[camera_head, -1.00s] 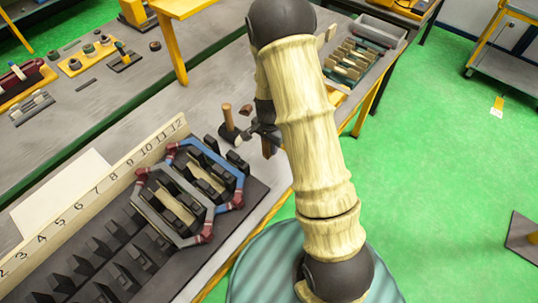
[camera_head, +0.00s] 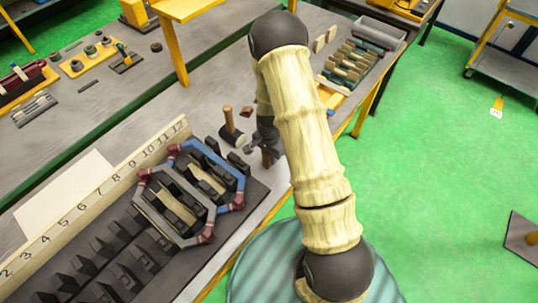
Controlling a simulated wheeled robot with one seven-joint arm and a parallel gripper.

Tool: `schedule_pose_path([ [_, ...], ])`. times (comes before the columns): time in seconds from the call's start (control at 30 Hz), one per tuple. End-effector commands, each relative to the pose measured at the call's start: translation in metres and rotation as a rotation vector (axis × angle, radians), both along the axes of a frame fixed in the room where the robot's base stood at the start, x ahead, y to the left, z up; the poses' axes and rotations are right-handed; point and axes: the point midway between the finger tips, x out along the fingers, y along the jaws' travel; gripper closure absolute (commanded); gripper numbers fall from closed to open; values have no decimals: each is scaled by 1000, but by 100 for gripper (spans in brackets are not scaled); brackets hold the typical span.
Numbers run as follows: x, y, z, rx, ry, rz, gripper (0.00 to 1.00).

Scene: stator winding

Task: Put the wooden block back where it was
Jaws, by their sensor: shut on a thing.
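My gripper (camera_head: 262,148) is in the middle of the view, over the bench strip right of the wound coils. It is shut on a small brown wooden block (camera_head: 267,158), which shows just below the dark fingers. The arm hides part of the gripper, and I cannot tell whether the block touches the bench.
A mallet (camera_head: 231,132) with an upright wooden handle and a small brown piece (camera_head: 247,111) are left of the gripper. The slotted stator (camera_head: 110,262) holds grey and blue coils (camera_head: 238,187) at lower left. A numbered ruler (camera_head: 110,180) runs behind it. A rack (camera_head: 352,62) stands at upper right.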

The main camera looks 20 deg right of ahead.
Motion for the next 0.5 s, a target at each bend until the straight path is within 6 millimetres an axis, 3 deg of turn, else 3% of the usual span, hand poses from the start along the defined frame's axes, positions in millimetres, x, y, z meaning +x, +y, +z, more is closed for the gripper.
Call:
schedule_pose_path([
  [0.23, 0, 0, -4, 0, 0, 0, 100],
  [0.27, 0, 0, -3, 0, 0, 1, 73],
  [0.33, 0, 0, -3, 0, 0, 1, 59],
  [0.37, 0, 0, -3, 0, 0, 1, 53],
  [0.5, 0, 0, -3, 0, 0, 1, 53],
])
